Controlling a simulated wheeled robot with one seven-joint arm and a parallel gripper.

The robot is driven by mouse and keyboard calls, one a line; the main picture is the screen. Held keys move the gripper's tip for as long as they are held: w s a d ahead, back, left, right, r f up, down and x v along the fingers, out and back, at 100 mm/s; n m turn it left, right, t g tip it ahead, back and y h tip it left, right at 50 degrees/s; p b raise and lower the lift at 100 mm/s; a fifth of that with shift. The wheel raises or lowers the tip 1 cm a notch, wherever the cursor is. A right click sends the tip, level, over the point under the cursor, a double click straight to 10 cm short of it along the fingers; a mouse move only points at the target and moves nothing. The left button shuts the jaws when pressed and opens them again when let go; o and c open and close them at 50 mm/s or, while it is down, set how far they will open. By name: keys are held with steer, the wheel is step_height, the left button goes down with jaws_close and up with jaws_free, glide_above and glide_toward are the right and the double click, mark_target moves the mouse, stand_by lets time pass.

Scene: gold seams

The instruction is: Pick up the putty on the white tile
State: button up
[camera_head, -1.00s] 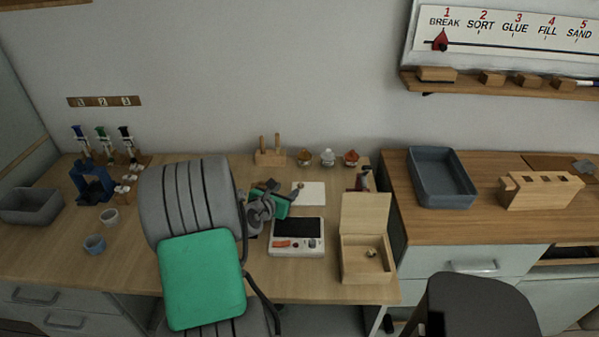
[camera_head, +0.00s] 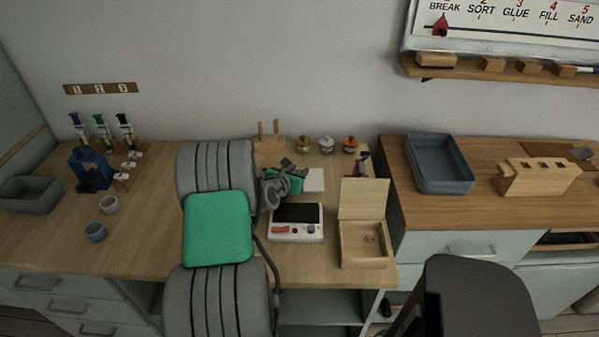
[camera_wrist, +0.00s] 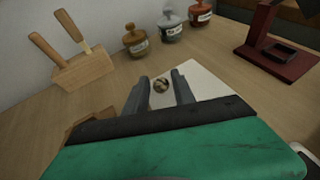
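The white tile (camera_head: 315,181) lies on the workbench, partly hidden behind my gripper; it also shows in the wrist view (camera_wrist: 207,84). I cannot tell how far above the tile the fingertips are. In the head view my gripper (camera_head: 297,171) hides the lump.
Three lidded jars (camera_head: 327,145) and a wooden tool block (camera_head: 268,145) stand behind the tile. A dark red stand (camera_wrist: 280,50) is to the right. A white device (camera_head: 296,233) and an open wooden box (camera_head: 364,258) are in front. The bench's left middle is mostly clear.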

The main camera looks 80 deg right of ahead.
jaws_close()
stand_by(0.4)
